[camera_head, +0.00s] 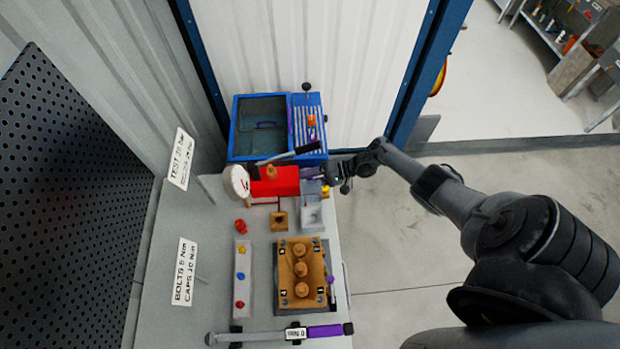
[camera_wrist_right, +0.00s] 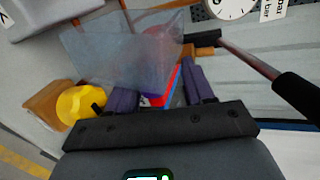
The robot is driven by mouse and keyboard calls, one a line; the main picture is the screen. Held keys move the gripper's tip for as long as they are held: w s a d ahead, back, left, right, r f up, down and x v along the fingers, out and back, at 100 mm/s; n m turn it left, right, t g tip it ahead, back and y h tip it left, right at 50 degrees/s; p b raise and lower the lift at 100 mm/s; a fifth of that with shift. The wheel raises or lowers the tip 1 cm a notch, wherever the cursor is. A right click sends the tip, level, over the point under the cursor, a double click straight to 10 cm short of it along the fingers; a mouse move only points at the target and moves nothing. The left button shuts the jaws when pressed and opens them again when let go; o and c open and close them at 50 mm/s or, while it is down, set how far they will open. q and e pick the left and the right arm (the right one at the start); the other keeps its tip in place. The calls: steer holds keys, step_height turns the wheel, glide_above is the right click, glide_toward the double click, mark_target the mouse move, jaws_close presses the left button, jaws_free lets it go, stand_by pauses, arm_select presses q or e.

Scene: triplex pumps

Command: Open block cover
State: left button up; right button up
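A translucent grey panel (camera_wrist_right: 115,50), which looks like the cover, spans the upper middle of the right wrist view. In the head view, a small translucent grey piece (camera_head: 311,188) shows beside the red pump body, above a light grey block (camera_head: 311,216). My right gripper (camera_head: 338,173) is just right of this piece. In the wrist view its two purple fingers (camera_wrist_right: 160,90) are apart, with the panel's lower edge close ahead of them. I cannot tell whether they touch it. A yellow knob (camera_wrist_right: 82,104) is left of the fingers. My left gripper is out of view.
The red pump (camera_head: 274,185) has a white gauge (camera_head: 236,182) and a dark lever (camera_head: 290,153). A blue tank (camera_head: 263,128) stands behind. A bronze block (camera_head: 302,270) with several caps and a torque wrench (camera_head: 280,334) lie nearer. Floor right of the bench is clear.

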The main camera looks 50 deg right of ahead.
steer(key=shift+s, duration=0.1)
steer(key=v, duration=1)
steer(key=shift+s+d+r+p, duration=0.15)
steer(key=shift+s+d+p, duration=0.05)
steer(key=shift+d+p, duration=0.1)
